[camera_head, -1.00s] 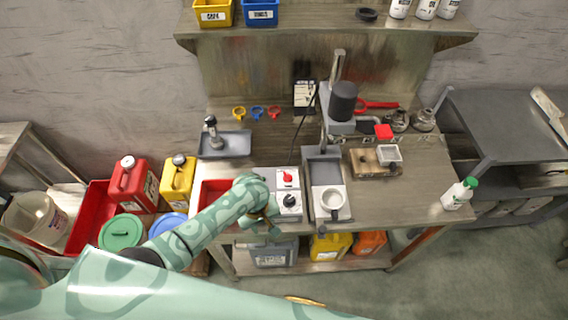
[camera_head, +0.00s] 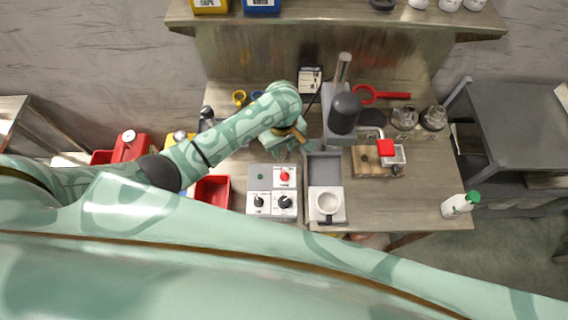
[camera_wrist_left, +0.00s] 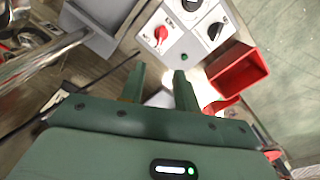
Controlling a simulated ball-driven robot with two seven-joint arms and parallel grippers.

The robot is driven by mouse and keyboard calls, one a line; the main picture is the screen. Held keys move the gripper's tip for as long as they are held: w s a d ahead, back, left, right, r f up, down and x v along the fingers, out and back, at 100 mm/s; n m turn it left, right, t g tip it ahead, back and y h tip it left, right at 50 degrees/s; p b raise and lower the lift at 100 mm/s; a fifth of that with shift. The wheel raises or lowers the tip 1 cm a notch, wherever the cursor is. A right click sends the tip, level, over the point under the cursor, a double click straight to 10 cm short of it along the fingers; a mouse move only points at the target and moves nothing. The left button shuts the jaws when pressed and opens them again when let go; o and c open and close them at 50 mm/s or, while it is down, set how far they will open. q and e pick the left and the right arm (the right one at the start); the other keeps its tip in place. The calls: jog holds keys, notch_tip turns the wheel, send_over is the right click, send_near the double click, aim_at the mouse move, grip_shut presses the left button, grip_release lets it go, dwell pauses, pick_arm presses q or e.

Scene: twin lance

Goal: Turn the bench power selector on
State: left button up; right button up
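The control panel (camera_head: 272,188) on the bench carries a red knob (camera_head: 285,176), a left black knob (camera_head: 259,202), a right black knob (camera_head: 285,203) and a small green lamp (camera_head: 260,177). Its labels are too small to read, so I cannot tell which knob is the bench power selector. In the left wrist view the red knob (camera_wrist_left: 160,34) and green lamp (camera_wrist_left: 183,56) lie beyond the fingertips. My left gripper (camera_head: 296,146) is above the bench behind the panel, apart from it. Its fingers (camera_wrist_left: 158,74) are spread and hold nothing. My right gripper is out of view.
A red bin (camera_head: 212,190) sits to the left.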

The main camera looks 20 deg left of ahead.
pick_arm(q)
jog(key=b, duration=0.2)
send_near(283, 169)
jog(key=f+b, duration=0.1)
jog(key=f, duration=0.1)
jog(key=f+b, duration=0.1)
jog(key=f, duration=0.1)
jog(key=f+b, duration=0.1)
jog(key=f, duration=0.2)
jog(key=shift+s, duration=0.25)
jog(key=shift+s+f+b, duration=0.1)
jog(key=shift+f+b, duration=0.45)
jog(key=shift+f, duration=0.3)
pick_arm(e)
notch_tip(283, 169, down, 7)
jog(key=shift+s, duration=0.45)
pick_arm(q)
jog(key=shift+c, duration=0.3)
grip_shut()
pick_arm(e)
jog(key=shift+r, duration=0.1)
